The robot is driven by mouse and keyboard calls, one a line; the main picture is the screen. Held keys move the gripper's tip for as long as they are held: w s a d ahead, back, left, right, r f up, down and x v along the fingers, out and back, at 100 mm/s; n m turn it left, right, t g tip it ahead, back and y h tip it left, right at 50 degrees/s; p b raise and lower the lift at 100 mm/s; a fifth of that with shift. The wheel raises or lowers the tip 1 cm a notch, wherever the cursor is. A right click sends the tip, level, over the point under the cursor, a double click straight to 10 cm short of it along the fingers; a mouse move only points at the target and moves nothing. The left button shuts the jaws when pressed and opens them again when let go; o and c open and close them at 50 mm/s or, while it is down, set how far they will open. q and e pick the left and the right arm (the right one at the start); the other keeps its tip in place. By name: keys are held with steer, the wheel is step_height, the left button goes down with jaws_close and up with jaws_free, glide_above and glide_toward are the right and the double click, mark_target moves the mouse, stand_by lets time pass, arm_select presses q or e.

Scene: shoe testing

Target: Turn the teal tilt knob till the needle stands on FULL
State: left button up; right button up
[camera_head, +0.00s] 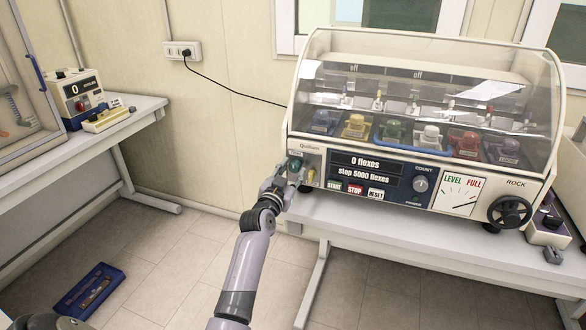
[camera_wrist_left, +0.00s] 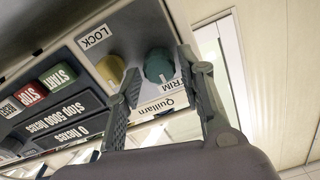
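The teal knob (camera_head: 295,163) sits at the left end of the flexing machine's front panel, under the name plate. In the left wrist view the teal knob (camera_wrist_left: 158,66) has a white label beside it, partly covered by a finger. My left gripper (camera_head: 282,178) is at the knob. In the wrist view its fingers (camera_wrist_left: 158,72) are apart, one on each side of the knob; I cannot tell whether they touch it. The gauge (camera_head: 455,193) with LEVEL in green and FULL in red is at the panel's right; its needle is too small to read surely. My right gripper is not in view.
A yellow knob (camera_wrist_left: 111,68) marked LOCK is close beside the teal one. START, STOP and RESET buttons (camera_head: 355,188), a COUNT dial (camera_head: 420,184) and a black handwheel (camera_head: 509,212) line the panel. A clear hood (camera_head: 430,70) covers several coloured shoe stations.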

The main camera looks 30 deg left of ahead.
arm_select(q)
steer(key=shift+w+a, duration=0.15)
steer(key=shift+w, duration=0.5)
jaws_close()
